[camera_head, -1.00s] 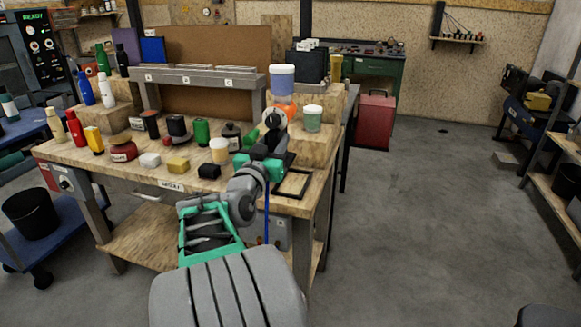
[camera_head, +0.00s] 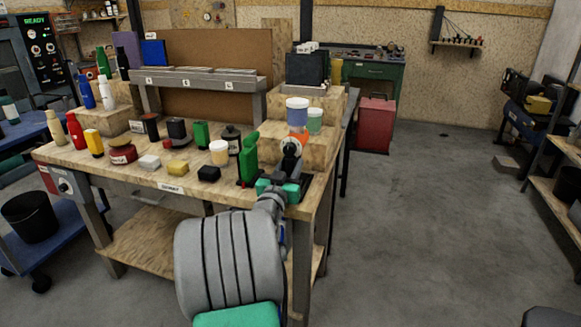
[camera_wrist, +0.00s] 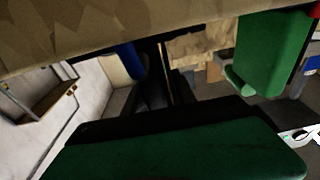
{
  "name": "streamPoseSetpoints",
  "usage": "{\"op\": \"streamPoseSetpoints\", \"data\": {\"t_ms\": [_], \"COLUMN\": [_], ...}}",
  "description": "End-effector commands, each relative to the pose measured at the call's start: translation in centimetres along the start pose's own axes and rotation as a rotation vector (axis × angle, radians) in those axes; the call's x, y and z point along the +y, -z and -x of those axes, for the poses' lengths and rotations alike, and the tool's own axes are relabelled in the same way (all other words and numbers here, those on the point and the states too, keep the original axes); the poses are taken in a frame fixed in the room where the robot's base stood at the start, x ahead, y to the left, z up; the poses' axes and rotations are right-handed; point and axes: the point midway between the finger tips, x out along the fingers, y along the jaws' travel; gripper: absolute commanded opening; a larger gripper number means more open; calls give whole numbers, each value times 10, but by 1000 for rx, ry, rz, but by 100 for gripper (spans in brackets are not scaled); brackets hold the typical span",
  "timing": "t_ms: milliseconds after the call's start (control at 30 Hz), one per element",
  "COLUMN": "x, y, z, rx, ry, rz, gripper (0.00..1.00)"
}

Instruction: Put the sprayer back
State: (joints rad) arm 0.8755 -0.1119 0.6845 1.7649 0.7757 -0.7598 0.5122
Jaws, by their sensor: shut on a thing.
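The sprayer, with a blue cup (camera_head: 297,113) on top, an orange neck (camera_head: 298,137) and a round white part with a dark centre, is upright at the bench's right end in the head view. My gripper (camera_head: 284,178) is shut on its lower part, which is mostly hidden behind the jaws. Whether its underside touches the bench top is unclear. The dark rectangular frame on the bench is largely hidden behind my gripper. In the wrist view the grasp itself is not clear.
A green upright thing (camera_head: 249,160) with a red part stands just left of my gripper. A pale green jar (camera_head: 315,119) is close behind the sprayer on a wooden block. Jars, blocks and bottles fill the bench (camera_head: 150,178) to the left.

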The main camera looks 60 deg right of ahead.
Motion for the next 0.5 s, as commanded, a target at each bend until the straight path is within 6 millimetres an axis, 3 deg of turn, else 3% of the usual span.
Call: {"op": "streamPoseSetpoints", "data": {"t_ms": [67,100,333,500], "x": [0,0,0,0], "y": [0,-2,-2,-2], "z": [0,0,0,0], "rx": [7,0,-1,-1], "ry": [0,0,0,0], "rz": [-2,0,0,0], "gripper": [18,35,53,54]}}
